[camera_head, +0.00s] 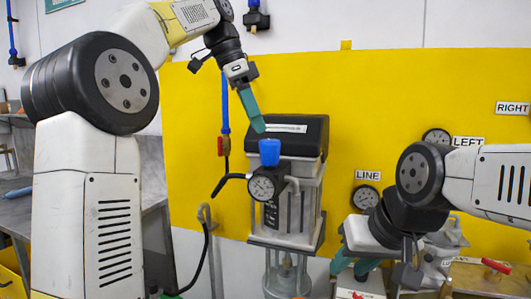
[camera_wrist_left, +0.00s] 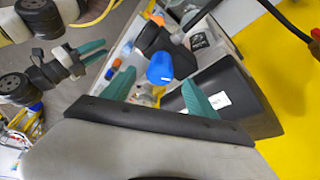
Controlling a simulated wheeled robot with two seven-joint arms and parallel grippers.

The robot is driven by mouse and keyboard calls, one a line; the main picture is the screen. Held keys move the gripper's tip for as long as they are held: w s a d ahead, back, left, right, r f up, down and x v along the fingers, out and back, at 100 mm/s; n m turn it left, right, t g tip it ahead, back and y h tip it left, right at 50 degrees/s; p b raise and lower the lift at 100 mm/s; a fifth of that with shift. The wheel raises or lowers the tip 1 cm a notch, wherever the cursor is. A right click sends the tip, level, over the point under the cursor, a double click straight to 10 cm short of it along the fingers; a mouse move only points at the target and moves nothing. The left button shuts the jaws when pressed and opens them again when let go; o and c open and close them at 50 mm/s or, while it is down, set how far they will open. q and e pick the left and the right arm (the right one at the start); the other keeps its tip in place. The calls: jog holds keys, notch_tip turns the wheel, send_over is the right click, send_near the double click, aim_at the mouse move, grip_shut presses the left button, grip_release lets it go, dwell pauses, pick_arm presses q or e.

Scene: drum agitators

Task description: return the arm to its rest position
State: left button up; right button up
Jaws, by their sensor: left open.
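My left arm comes in from the left and reaches over to the agitator unit. My left gripper (camera_head: 258,122) has teal fingers pointing down, above and just left of the blue knob (camera_head: 269,152). In the left wrist view its two fingers (camera_wrist_left: 160,88) stand apart with nothing held, and the blue knob (camera_wrist_left: 160,68) shows beyond them. My right gripper (camera_head: 352,270) is low at the right, fingers down and apart. It also shows at the upper left of the left wrist view (camera_wrist_left: 100,50), with no object visible between its fingers.
The unit has a black housing (camera_head: 290,128) and a round gauge (camera_head: 262,187) below the knob. A blue pipe with a red valve (camera_head: 221,146) runs left of it. Behind is a yellow wall panel (camera_head: 380,90) with LINE and LEFT gauges. A bench (camera_head: 150,180) stands at left.

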pick_arm(q)
jog(key=s+a+f+n+t+y, duration=0.1)
jog(key=s+a+f+n, duration=0.4)
jog(key=f, duration=0.7)
jog(key=s+a+f+n+t+y, duration=0.1)
jog(key=s+a+f+n+t, duration=0.3)
jog(key=s+f+n, duration=0.6)
jog(key=s+a+f, duration=0.1)
jog(key=s+f, duration=0.1)
jog(key=s, duration=0.1)
jog(key=shift+s+f+n+t, duration=0.25)
jog(key=shift+n+t, duration=0.05)
